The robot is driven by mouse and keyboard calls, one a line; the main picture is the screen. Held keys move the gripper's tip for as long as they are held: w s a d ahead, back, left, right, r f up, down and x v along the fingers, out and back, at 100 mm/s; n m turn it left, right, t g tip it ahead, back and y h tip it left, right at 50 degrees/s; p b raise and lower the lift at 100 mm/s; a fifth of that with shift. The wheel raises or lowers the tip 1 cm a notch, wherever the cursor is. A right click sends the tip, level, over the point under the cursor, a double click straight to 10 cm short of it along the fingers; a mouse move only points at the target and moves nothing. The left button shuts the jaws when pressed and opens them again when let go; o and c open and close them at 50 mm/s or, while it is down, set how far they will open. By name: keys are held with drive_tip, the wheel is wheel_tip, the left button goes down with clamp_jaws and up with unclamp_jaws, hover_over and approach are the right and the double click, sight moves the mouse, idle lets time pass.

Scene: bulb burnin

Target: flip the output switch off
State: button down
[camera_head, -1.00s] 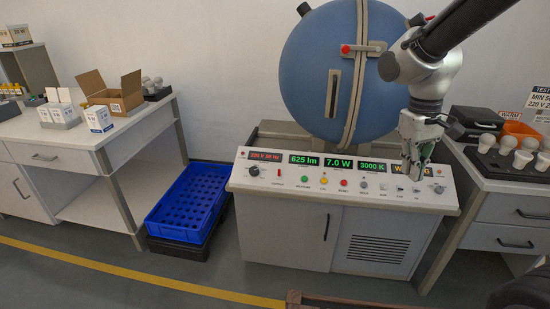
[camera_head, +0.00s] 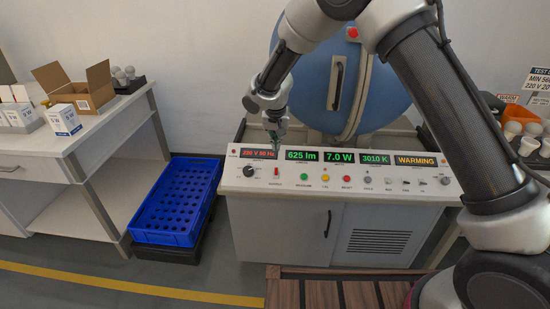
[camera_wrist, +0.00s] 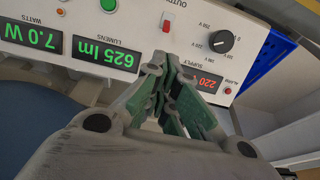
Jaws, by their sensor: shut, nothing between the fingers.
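The output switch (camera_head: 276,172) is a small red rocker with the OUTPUT label under it, on the left part of the sloped white control panel (camera_head: 330,190). In the wrist view the red switch (camera_wrist: 167,22) shows at the top, just beyond the fingertips. My gripper (camera_head: 276,138) is above and behind the switch, near the supply display, and is apart from the switch. In the wrist view my gripper (camera_wrist: 165,62) has its green-padded fingers together, with nothing held. Which way the rocker is tipped is too small to tell.
A black selector knob (camera_head: 250,171) stands left of the switch, and a green button (camera_head: 305,177) right of it. The displays read 220 V, 625 lm, 7.0 W, 3010 K and WARMING. A blue sphere (camera_head: 310,80) stands behind. A blue crate (camera_head: 180,200) is left.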

sight(277, 165)
drive_tip(key=x, duration=1)
drive_tip(key=shift+d, duration=0.15)
